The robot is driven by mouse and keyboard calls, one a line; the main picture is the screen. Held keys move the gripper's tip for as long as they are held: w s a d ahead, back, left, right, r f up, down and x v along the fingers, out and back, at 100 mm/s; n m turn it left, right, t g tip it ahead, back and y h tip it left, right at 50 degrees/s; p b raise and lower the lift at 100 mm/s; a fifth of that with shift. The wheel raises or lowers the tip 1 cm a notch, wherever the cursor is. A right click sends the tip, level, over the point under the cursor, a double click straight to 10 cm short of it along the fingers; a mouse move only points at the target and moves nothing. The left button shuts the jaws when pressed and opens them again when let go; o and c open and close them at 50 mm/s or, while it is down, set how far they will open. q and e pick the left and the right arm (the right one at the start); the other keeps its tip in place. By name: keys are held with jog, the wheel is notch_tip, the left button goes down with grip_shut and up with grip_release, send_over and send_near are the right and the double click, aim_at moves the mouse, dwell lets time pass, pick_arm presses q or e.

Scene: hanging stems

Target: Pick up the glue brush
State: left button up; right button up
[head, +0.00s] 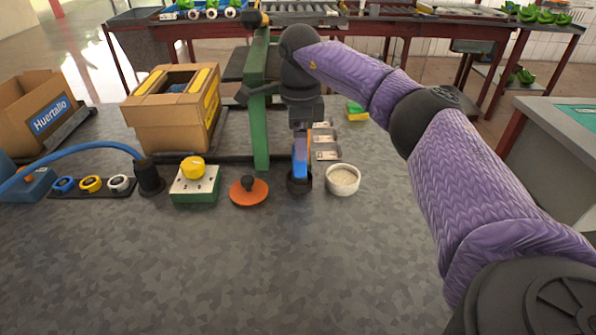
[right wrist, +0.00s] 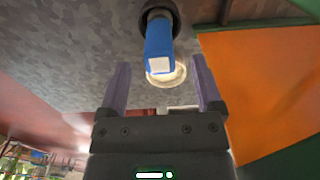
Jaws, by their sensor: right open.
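The glue brush seems to be the blue handle (head: 300,158) standing upright in a small dark pot (head: 299,183). In the right wrist view the blue handle (right wrist: 159,42), with a pale end face, rises from the dark round pot. My right gripper (head: 302,140) points down above the pot, at the handle's top. In the right wrist view its two fingers (right wrist: 160,82) are apart, with the handle's end lined up with the gap. I see no finger touching it. My left gripper is out of view.
A white bowl (head: 343,180) is just right of the pot, and an orange disc with a dark knob (head: 249,191) is left of it. A green post (head: 260,130) and a cardboard box (head: 172,110) stand further left. The front counter is clear.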

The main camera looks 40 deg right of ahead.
notch_tip(320, 180, down, 5)
jog(key=shift+f+b, duration=0.15)
jog(key=shift+b, duration=0.8)
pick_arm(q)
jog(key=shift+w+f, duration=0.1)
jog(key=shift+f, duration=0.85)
pick_arm(e)
jog(key=c, duration=0.7)
grip_shut()
jog(key=shift+r, duration=0.4)
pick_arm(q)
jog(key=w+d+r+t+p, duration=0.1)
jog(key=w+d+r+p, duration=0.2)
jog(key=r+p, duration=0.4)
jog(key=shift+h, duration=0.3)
pick_arm(e)
notch_tip(320, 180, up, 18)
jog(key=shift+f, duration=0.25)
